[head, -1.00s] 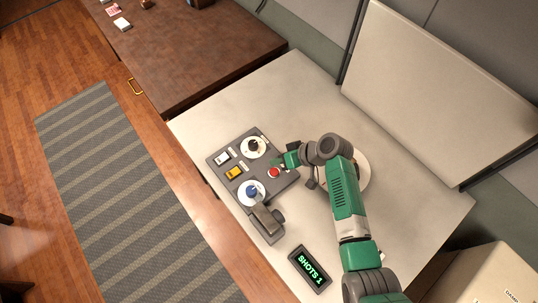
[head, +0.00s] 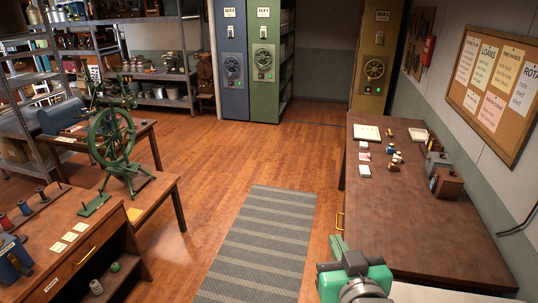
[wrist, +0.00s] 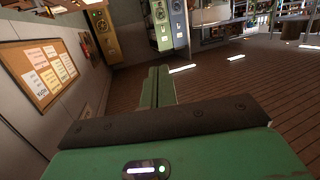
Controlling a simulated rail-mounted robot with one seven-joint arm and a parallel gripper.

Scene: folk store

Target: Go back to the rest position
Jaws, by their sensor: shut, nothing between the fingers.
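My gripper (wrist: 160,80) shows in the wrist view as two green fingers lying together, shut and empty. It points out over the room and touches nothing in sight. In the head view, a green and grey part of my arm (head: 356,278) shows at the bottom, in front of the near end of the brown desk. The rest of the arm is out of the picture. The dark panel and the shot display are not in view now.
A brown desk (head: 420,215) with small items stands at right, under a cork board (head: 497,82). A striped rug (head: 262,240) lies on open wooden floor. A green spinning wheel (head: 112,140) and work tables stand at left. Tall cabinets (head: 265,60) stand at the back.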

